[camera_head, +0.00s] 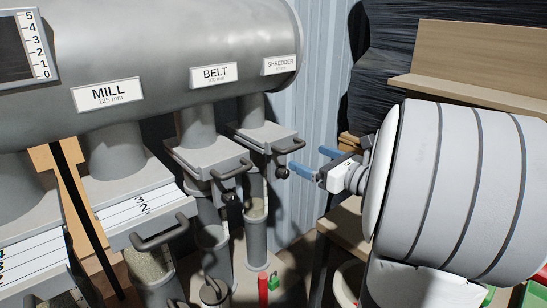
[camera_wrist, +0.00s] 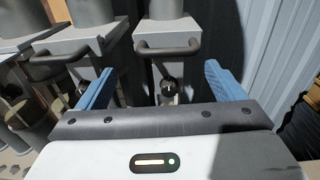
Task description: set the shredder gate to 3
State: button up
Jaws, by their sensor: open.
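The shredder label (camera_head: 281,65) is on the right end of the grey duct. Below it is the shredder gate (camera_head: 262,134), a grey slide plate with a dark bar handle (camera_head: 290,145) at its front. No number marks are readable on this gate. A dark round knob (camera_head: 282,172) sits under the handle. In the wrist view the gate handle (camera_wrist: 168,48) and knob (camera_wrist: 168,87) show between the fingers, beyond the gripper. My gripper (camera_head: 308,161), with blue fingers, is open and empty, in front of and slightly below the handle, apart from it.
The belt gate (camera_head: 208,160) with its own handle is close to the left, and the mill gate (camera_head: 145,203) shows marks 3 and 2. A corrugated wall (camera_head: 324,60) stands behind on the right. A wooden table edge (camera_head: 345,225) lies below my arm.

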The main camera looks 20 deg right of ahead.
aim_at(297, 149)
jog(key=shift+m, duration=0.3)
jog(key=x, duration=0.5)
jog(key=d+x, duration=0.1)
jog(key=x, duration=0.1)
jog(key=shift+w+a, duration=0.1)
jog(key=shift+w, duration=0.35)
jog(key=shift+c, duration=0.4)
